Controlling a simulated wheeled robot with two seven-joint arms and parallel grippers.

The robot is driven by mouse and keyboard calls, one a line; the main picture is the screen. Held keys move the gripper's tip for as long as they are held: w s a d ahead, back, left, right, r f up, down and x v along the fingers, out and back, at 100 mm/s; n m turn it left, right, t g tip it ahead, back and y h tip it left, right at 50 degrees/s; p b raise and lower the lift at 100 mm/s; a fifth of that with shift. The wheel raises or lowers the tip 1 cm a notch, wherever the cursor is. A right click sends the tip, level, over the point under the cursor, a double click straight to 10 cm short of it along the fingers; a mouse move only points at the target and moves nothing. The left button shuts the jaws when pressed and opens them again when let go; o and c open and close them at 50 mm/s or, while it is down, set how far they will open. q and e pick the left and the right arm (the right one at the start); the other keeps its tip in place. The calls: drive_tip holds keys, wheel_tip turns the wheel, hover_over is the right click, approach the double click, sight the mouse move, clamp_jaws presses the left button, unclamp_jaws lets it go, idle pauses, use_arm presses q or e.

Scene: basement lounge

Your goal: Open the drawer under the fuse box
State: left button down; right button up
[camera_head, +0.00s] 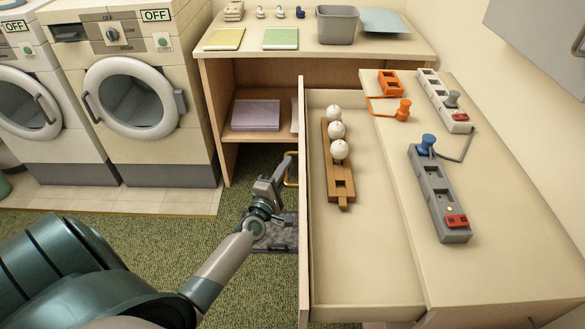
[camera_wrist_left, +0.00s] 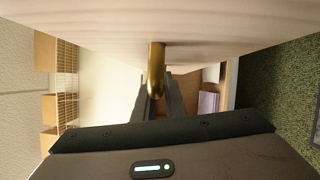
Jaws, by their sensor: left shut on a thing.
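The drawer (camera_head: 375,235) stands pulled out from the cream cabinet at the right, its inside open to view. A wooden holder with several white round pieces (camera_head: 340,150) lies in it. A brass handle (camera_head: 291,183) is on the drawer front's outer face. My left gripper (camera_head: 284,172) is at the handle, coming from the left. In the left wrist view the brass handle (camera_wrist_left: 156,68) lies between the fingers, which are shut on it. A grey box (camera_head: 545,35), perhaps the fuse box, shows only partly on the wall at the upper right. My right gripper is not in view.
The cabinet top (camera_head: 500,210) bears a grey power strip (camera_head: 438,195), a white strip (camera_head: 442,100) and orange plug parts (camera_head: 391,84). A shelf table (camera_head: 330,52) stands behind the drawer. Washing machines (camera_head: 130,100) stand at the left.

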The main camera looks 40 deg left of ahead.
use_arm(q)
drive_tip(key=c, duration=1.8)
unclamp_jaws()
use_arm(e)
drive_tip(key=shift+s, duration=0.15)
